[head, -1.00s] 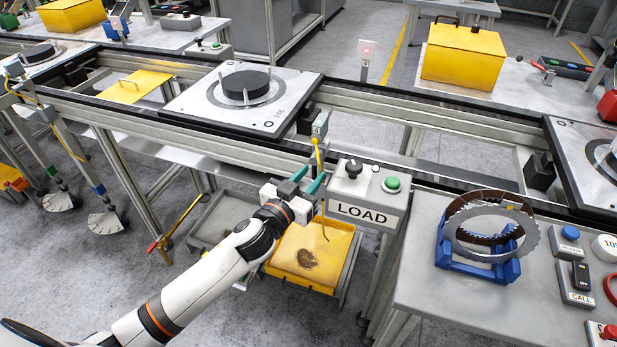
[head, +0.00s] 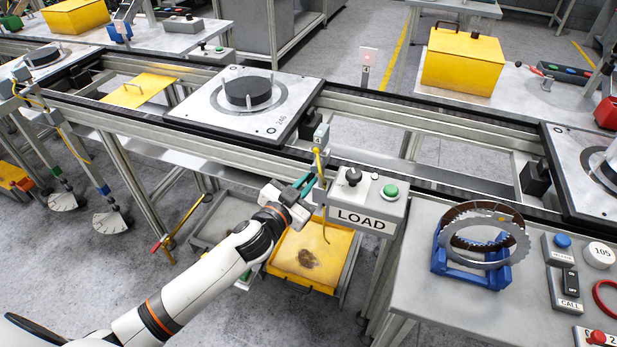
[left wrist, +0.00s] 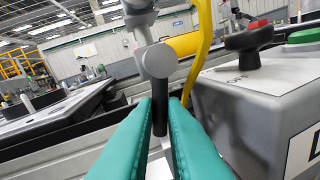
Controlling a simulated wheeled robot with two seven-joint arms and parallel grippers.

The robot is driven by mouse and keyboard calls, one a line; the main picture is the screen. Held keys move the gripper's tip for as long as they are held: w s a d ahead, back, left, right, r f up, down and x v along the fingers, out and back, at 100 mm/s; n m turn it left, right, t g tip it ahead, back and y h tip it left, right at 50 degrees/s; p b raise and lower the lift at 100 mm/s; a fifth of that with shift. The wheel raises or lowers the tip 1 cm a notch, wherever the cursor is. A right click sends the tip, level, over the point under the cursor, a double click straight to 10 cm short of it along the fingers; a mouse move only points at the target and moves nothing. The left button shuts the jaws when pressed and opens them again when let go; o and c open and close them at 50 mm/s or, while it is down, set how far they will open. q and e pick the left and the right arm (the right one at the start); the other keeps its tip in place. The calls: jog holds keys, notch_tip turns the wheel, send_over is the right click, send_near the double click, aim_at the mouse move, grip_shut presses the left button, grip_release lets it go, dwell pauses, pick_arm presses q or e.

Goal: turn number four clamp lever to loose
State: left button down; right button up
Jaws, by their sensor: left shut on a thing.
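My left gripper (head: 309,182) has teal fingers and is at the rail's front edge, just left of the LOAD box. In the left wrist view the fingers (left wrist: 160,125) are shut on the dark grip of the clamp lever (left wrist: 159,112). The lever's round grey hub (left wrist: 158,61) shows just above the fingertips, and the grip hangs down from it. In the head view a small grey clamp block (head: 321,134) stands above the gripper, and the lever itself is too small or covered to make out. My right gripper is not in view.
The LOAD box (head: 362,218), with a black knob (head: 352,176) and a green button (head: 390,191), stands close on the right. A yellow hose (head: 321,165) hangs beside the fingers. A pallet (head: 205,105) with a black disc sits on the rails behind. A yellow tray (head: 325,273) lies below.

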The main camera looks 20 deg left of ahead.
pick_arm(q)
jog(key=shift+a+r+m+g+y+p, duration=0.2)
jog(key=shift+a+r+m+y+p, duration=0.25)
jog(key=shift+m+p, duration=1.3)
jog(key=shift+a+r+m+g+y+p, duration=0.25)
jog(key=shift+r+m+y+p, duration=0.3)
jog(key=shift+m+p, duration=1.2)
jog(key=shift+a+r+m+g+y+p, duration=0.15)
jog(key=shift+a+r+m+y+p, duration=0.35)
jog(key=shift+m+p, duration=1.2)
jog(key=shift+d+r+m, duration=0.1)
jog(key=shift+d+m, duration=0.05)
jog(key=shift+m, duration=0.25)
jog(key=c, duration=1.5)
grip_release()
jog(key=shift+s, duration=0.1)
jog(key=s+r+b, duration=0.2)
jog(key=s, duration=0.9)
jog(key=shift+s+a+r, duration=0.15)
jog(key=shift+s+a, duration=0.15)
jog(key=shift+a, duration=0.05)
